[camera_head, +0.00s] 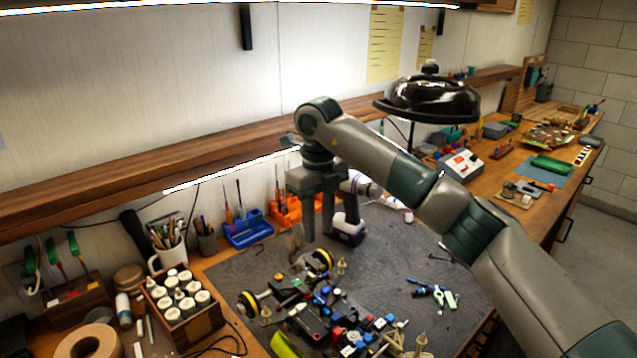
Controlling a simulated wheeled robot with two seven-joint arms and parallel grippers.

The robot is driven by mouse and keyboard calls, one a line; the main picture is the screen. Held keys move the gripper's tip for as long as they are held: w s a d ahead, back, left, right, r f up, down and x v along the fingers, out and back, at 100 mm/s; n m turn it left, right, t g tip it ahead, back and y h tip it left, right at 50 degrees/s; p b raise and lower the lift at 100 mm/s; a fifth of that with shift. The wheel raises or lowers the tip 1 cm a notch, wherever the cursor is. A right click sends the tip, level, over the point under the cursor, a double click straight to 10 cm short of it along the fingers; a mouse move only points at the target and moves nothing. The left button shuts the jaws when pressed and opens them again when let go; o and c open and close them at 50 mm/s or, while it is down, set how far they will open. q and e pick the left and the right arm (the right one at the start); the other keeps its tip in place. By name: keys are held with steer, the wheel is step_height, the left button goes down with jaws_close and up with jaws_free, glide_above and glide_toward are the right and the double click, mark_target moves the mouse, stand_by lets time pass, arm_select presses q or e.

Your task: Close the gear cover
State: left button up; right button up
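The RC car (315,312) lies partly assembled on the dark work mat, with black, blue and red parts and yellow-banded wheels. I cannot pick out the gear cover among these small parts. My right gripper (318,225) hangs fingers-down above and behind the car, near the back of the mat. Its two fingers look apart with nothing between them. It appears clear of the car. My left gripper is not in view.
A power drill (347,222) stands just behind and right of the gripper. Orange (287,212) and blue (248,230) bins line the wall. A wooden box of white bottles (186,312) stands left. A round lamp (432,98) overhangs. The mat (395,255) has free room at right.

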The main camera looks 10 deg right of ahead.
step_height(320, 180, up, 12)
steer(key=b, duration=0.2)
steer(key=shift+f, duration=0.25)
stand_by(0.4)
